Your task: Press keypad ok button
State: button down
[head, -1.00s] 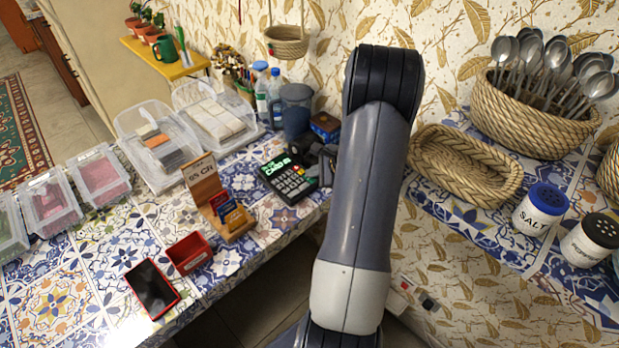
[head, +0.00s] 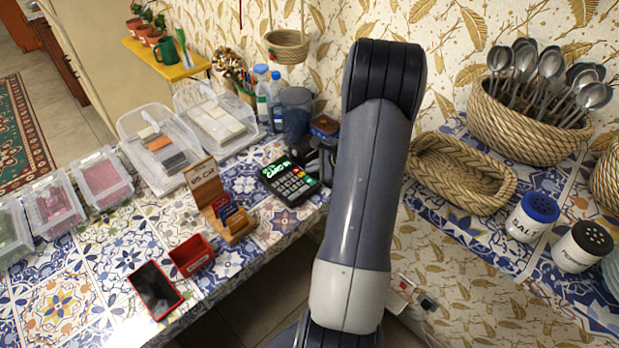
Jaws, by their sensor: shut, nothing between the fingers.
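The dark card terminal with the keypad (head: 289,183) lies on the blue-and-white tiled counter, left of my arm. Its screen (head: 279,166) is lit with green text, too small to read surely. Coloured keys sit along its right side, with a green one (head: 311,182) at the right end. My gripper (head: 318,157) is a dark shape just behind and right of the terminal, mostly hidden by my arm. It is shut and empty. I cannot tell whether it touches the keypad.
A wooden card holder (head: 221,205), a red box (head: 191,255) and a phone-like slab (head: 154,289) stand left of the terminal. A dark blue-grey jug (head: 296,112) is behind it. A woven basket (head: 460,175) and salt shaker (head: 533,217) are right of my arm.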

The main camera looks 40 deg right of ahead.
aim_at(313, 182)
jog(key=shift+r+p, duration=0.7)
jog(key=shift+r, duration=0.8)
